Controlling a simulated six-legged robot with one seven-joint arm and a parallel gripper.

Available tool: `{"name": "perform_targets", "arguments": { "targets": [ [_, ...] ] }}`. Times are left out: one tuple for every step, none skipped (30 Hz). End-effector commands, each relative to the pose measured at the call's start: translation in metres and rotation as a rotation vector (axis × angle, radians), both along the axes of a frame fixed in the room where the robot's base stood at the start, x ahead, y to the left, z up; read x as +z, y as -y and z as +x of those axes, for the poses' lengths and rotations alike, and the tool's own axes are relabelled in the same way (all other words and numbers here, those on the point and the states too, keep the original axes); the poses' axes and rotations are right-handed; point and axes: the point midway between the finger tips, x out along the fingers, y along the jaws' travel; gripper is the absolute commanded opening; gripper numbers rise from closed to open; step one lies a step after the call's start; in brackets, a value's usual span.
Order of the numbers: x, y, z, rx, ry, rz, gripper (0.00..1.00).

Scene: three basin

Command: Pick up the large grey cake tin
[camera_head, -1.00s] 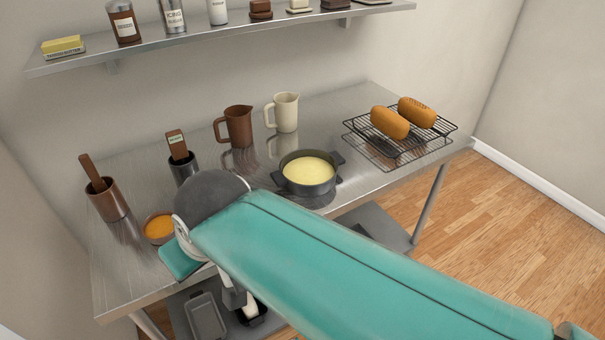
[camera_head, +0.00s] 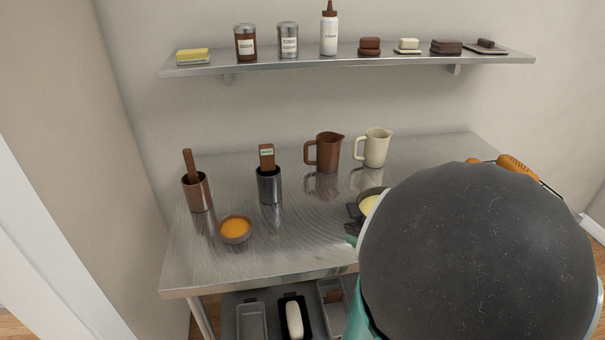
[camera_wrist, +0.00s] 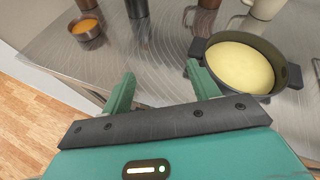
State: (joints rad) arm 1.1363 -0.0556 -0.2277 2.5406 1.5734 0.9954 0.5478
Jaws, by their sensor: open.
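A round dark grey tin (camera_wrist: 276,55) with two side handles, full of pale yellow contents, stands on the steel table; it fits the cake tin best. In the head view my arm hides most of it, leaving its left part (camera_head: 367,199) visible. My gripper (camera_wrist: 160,74) is open and empty, its green fingers apart. In the wrist view the tin is to the right of the fingers, with its left handle close to the right fingertip. I cannot tell whether they touch. Smaller rectangular grey tins (camera_head: 251,321) sit on the lower shelf.
A bowl of orange contents (camera_head: 235,230), a brown pot (camera_head: 197,193) and a dark pot (camera_head: 269,186) stand at the left. A brown jug (camera_head: 327,152) and a cream jug (camera_head: 375,147) stand behind. A wall shelf (camera_head: 345,57) holds jars. The table's front left is clear.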

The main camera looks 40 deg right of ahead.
Motion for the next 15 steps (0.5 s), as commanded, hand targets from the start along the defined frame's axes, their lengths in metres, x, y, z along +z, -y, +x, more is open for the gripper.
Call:
{"name": "perform_targets", "arguments": {
  "targets": [
    [-0.005, 0.017, -0.015, -0.090, 0.022, 0.042, 0.60],
    [-0.006, 0.024, -0.021, -0.131, 0.035, 0.062, 0.60],
    [-0.007, 0.031, -0.028, -0.173, 0.049, 0.080, 0.60],
    [-0.008, 0.035, -0.031, -0.195, 0.057, 0.090, 0.60],
    [-0.010, 0.039, -0.032, -0.210, 0.062, 0.098, 0.60],
    [-0.011, 0.042, -0.032, -0.223, 0.067, 0.103, 0.60],
    [-0.012, 0.043, -0.030, -0.227, 0.069, 0.106, 0.60],
    [-0.014, 0.044, -0.027, -0.227, 0.069, 0.107, 0.60],
    [-0.016, 0.046, -0.021, -0.225, 0.070, 0.107, 0.60],
    [-0.018, 0.047, -0.016, -0.223, 0.068, 0.106, 0.60],
    [-0.020, 0.049, -0.010, -0.222, 0.069, 0.105, 0.60],
    [-0.024, 0.052, -0.004, -0.223, 0.068, 0.106, 0.60],
    [-0.026, 0.054, 0.002, -0.221, 0.067, 0.105, 0.60],
    [-0.029, 0.055, 0.007, -0.221, 0.067, 0.105, 0.60],
    [-0.031, 0.058, 0.014, -0.220, 0.068, 0.106, 0.60]
  ]
}}
